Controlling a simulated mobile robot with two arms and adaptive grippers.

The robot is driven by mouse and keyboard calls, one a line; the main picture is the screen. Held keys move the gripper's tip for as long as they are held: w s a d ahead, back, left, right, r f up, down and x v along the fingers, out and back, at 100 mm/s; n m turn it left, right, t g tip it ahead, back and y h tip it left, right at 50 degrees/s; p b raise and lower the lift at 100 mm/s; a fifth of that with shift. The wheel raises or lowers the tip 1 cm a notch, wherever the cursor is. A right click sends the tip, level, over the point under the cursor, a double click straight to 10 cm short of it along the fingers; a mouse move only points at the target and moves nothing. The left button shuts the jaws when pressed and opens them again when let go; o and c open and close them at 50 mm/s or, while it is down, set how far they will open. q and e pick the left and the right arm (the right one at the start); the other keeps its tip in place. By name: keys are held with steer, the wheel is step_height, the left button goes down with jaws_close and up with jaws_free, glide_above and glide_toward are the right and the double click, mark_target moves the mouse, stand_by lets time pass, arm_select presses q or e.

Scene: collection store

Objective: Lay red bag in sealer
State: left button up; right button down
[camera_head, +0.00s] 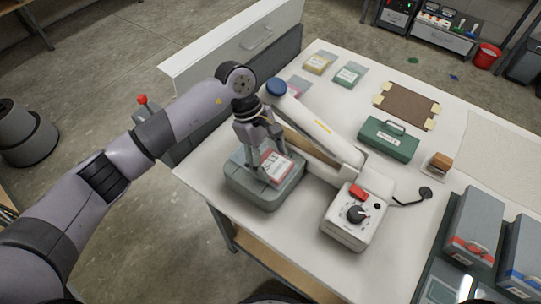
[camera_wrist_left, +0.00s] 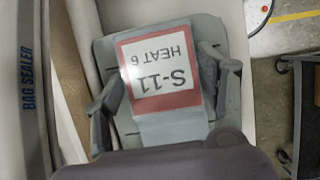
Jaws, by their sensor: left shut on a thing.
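The red bag (camera_head: 278,167) is a clear pouch with a red-bordered label. In the left wrist view the bag (camera_wrist_left: 160,72) reads "S-11 HEAT 6", upside down. My left gripper (camera_head: 260,148) points down and is shut on the bag, with a finger at each side of it. The bag is at the grey-green tray (camera_head: 247,192); I cannot tell whether it touches the tray floor. The sealer (camera_head: 341,222) stands right of the tray, with a long white arm, a dial and a red switch. In the left wrist view its "BAG SEALER" side (camera_wrist_left: 27,80) is at left. My right gripper is out of view.
Yellow (camera_head: 320,62) and green (camera_head: 350,75) bags lie at the back of the table. A brown mat (camera_head: 405,105), a green box (camera_head: 388,140) and a wooden-handled stamp (camera_head: 438,165) stand behind the sealer. Grey bins (camera_head: 473,228) are at right.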

arm_select(q)
steer(key=shift+f, duration=0.2)
steer(key=shift+f+b, duration=0.15)
steer(key=shift+b, duration=0.2)
steer(key=o, duration=1.3)
steer(key=shift+c, duration=0.2)
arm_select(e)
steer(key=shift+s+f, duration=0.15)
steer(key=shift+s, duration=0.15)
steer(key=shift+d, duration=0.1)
